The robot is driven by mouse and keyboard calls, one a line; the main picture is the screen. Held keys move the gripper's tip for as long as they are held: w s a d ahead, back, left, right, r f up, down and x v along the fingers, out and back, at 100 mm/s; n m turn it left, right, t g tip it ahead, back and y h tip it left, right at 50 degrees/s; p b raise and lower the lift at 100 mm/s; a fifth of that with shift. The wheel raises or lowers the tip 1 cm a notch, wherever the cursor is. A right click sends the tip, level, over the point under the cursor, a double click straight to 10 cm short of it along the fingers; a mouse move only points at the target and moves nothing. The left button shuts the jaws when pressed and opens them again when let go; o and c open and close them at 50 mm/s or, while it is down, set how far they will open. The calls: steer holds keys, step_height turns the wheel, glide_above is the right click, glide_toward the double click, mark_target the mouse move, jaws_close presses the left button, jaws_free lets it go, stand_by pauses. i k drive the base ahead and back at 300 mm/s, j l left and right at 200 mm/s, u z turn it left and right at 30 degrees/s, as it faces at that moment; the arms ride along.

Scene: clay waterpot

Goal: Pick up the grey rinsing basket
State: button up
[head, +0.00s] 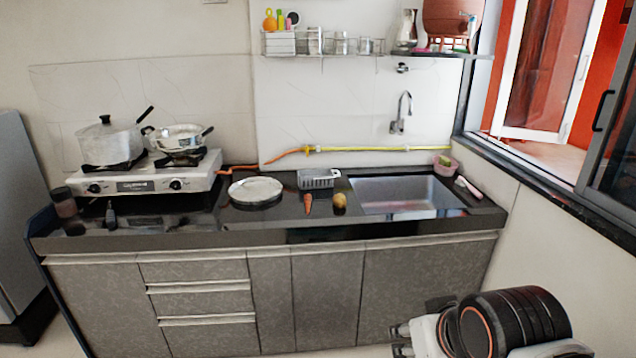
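The grey rinsing basket (319,179) is a small slotted basket standing on the dark countertop, towards its back and just left of the sink. Its inside is too small to make out. My gripper (400,340) shows at the bottom right, low in front of the cabinets and well apart from the basket. Its finger parts point left, but their gap is too small and partly cut off to judge. I see nothing held in it.
A carrot (308,203) and a potato-like item (340,201) lie in front of the basket. A white plate (255,191) is to its left, the sink (400,196) to its right. A stove (140,180) with pots stands further left. A wall rack (325,42) hangs above.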

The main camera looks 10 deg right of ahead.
mark_target(305, 178)
steer(key=i+j, duration=0.15)
steer(key=j, duration=0.15)
steer(key=i+j+z, duration=0.1)
steer(key=i, duration=0.25)
steer(key=i+j+z, duration=0.1)
steer(key=i, duration=0.3)
steer(key=i+j, duration=0.3)
steer(key=i+z, duration=0.05)
